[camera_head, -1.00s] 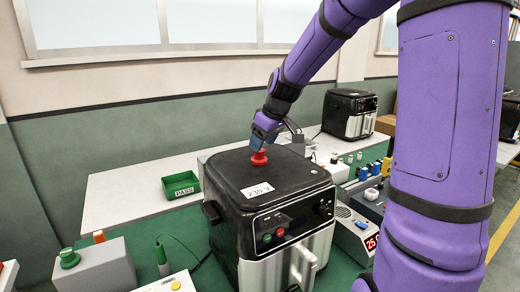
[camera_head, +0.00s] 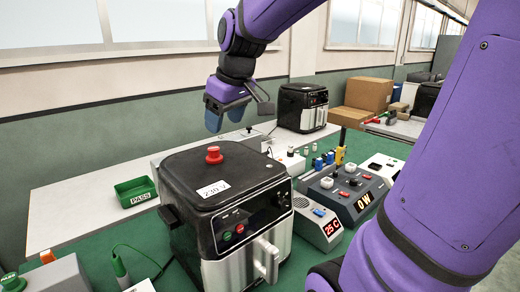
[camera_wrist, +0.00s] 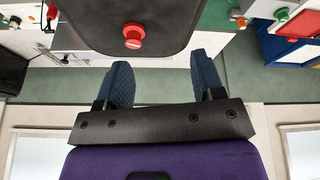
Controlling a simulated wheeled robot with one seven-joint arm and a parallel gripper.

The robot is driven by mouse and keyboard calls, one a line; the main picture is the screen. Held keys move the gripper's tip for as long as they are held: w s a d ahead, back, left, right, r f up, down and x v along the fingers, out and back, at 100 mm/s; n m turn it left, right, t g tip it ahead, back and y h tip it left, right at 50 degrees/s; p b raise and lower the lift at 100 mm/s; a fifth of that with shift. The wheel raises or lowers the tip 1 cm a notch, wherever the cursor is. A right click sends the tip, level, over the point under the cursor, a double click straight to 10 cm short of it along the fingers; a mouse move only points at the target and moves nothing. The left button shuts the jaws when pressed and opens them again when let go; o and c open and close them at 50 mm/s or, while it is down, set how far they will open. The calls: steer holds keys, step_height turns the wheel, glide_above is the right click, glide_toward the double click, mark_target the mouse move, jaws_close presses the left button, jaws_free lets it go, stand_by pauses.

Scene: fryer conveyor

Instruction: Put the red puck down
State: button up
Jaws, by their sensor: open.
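The red puck (camera_head: 214,155) sits upright on the black top of the near air fryer (camera_head: 262,180), behind the white "230 V" label (camera_head: 213,189). It also shows in the wrist view (camera_wrist: 133,36), standing on the dark lid beyond the fingers. My gripper (camera_head: 224,116) is raised above and behind the puck, apart from it. In the wrist view the two blue fingers (camera_wrist: 160,84) stand wide apart with nothing between them.
A green "PASS" tray (camera_head: 137,192) lies on the white table (camera_head: 80,210) left of the fryer. Control boxes with knobs and displays (camera_head: 345,195) stand right of it. A second fryer (camera_head: 303,107) and cardboard boxes (camera_head: 368,94) are at the back. A green probe (camera_head: 119,266) stands at front left.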

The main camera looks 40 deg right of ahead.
steer(key=s+a+f+m+t, duration=0.1)
steer(key=s+a+f+m, duration=0.1)
steer(key=s, duration=1.4)
steer(key=shift+a+m, duration=0.4)
steer(key=shift+a, duration=0.1)
steer(key=shift+o, duration=0.3)
stand_by(0.8)
